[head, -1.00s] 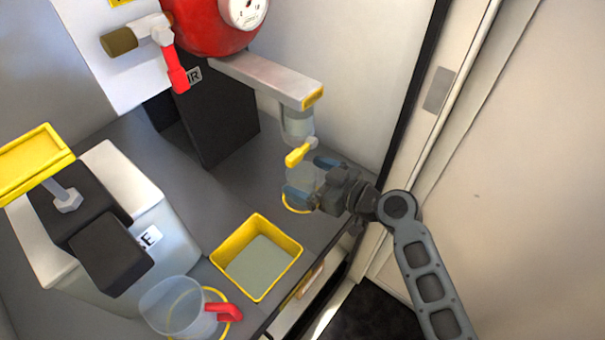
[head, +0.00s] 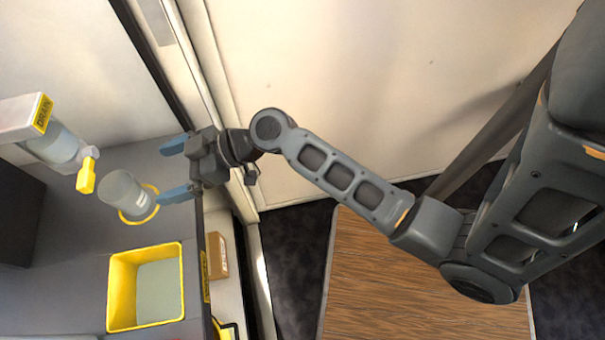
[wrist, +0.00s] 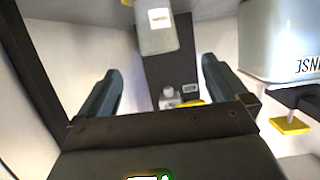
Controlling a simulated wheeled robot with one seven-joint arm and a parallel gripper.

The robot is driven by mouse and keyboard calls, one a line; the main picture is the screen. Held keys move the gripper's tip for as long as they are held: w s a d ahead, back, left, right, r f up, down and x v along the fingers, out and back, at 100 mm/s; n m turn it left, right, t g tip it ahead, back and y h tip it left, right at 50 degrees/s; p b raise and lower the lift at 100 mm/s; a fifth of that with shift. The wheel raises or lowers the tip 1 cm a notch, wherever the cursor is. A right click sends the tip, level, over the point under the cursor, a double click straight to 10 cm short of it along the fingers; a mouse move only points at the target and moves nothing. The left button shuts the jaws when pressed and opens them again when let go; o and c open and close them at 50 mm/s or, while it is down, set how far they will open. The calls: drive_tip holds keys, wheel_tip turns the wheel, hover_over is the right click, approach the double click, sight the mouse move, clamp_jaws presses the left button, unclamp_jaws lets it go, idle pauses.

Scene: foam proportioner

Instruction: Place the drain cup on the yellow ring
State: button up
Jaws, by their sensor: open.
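The drain cup (head: 124,191), a translucent grey cup, stands upright at the right side of the grey counter in the head view. Its base is within the yellow ring (head: 154,213), whose right and lower edge shows around it. My gripper (head: 172,170) is open and empty to the right of the cup, its blue-grey fingers spread and pointing left, apart from the cup. In the wrist view, the cup (wrist: 157,32) with a white label appears at the top, beyond the open fingers of my gripper (wrist: 160,66).
The drain pipe (head: 58,148) with its yellow lever (head: 86,176) is left of the cup. A yellow bin (head: 117,290) sits in front of the cup. A box marked with letters (wrist: 280,45) shows in the wrist view. The wall (head: 330,80) lies behind my arm.

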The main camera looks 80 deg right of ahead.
drive_tip(key=s+a+f+m+g+h, duration=0.1)
drive_tip(key=s+m+h, duration=0.15)
drive_tip(key=s, duration=0.55)
drive_tip(key=s+a+f+m+h, duration=0.1)
drive_tip(key=s+f+m+h, duration=0.15)
drive_tip(key=s, duration=0.45)
drive_tip(key=s+a+r+n+t, duration=0.1)
drive_tip(key=s+a+r+t, duration=0.1)
drive_tip(key=s+r, duration=1.1)
drive_tip(key=shift+s+r+t, duration=0.2)
drive_tip(key=shift+r+t, duration=0.1)
drive_tip(key=shift+r, duration=0.4)
